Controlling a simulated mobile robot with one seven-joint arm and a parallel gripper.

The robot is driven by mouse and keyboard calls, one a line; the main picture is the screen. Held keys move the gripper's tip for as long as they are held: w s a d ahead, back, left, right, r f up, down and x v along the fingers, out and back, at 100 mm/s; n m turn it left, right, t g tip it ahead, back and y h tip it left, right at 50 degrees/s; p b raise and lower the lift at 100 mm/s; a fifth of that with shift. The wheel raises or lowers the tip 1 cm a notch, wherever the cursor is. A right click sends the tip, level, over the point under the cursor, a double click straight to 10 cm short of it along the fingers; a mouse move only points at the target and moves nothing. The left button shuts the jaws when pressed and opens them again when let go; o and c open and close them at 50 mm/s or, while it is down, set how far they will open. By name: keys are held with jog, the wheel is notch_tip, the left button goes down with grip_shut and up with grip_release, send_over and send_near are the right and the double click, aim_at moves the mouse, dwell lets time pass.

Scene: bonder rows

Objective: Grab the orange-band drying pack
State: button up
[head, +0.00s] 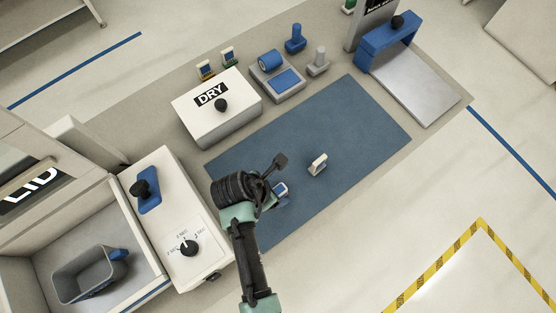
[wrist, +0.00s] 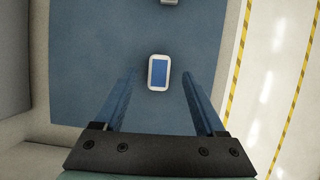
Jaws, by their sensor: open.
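Two small packs with blue-and-white faces stand behind the white DRY box in the head view. The left one, the orange-band drying pack (head: 206,70), shows a yellow-orange band at its base; the right pack (head: 228,56) shows a green one. My gripper (wrist: 158,96) is open and empty, well away from both, above the blue mat. Below it, a white-framed blue piece (wrist: 158,72) lies on the mat, in view between the fingers and apart from them. It also shows in the head view (head: 281,189), partly hidden by my arm. I see no band on it.
The DRY box (head: 222,118) with its black knob stands between the blue mat (head: 350,120) and the packs. A small white upright piece (head: 318,164) stands on the mat. A grey fixture (head: 277,80) and blue and grey knobbed pieces stand right of the packs.

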aim_at(278, 191)
jog(key=shift+x, duration=1.65)
jog(key=shift+a, duration=0.1)
jog(key=shift+c, duration=0.3)
grip_shut()
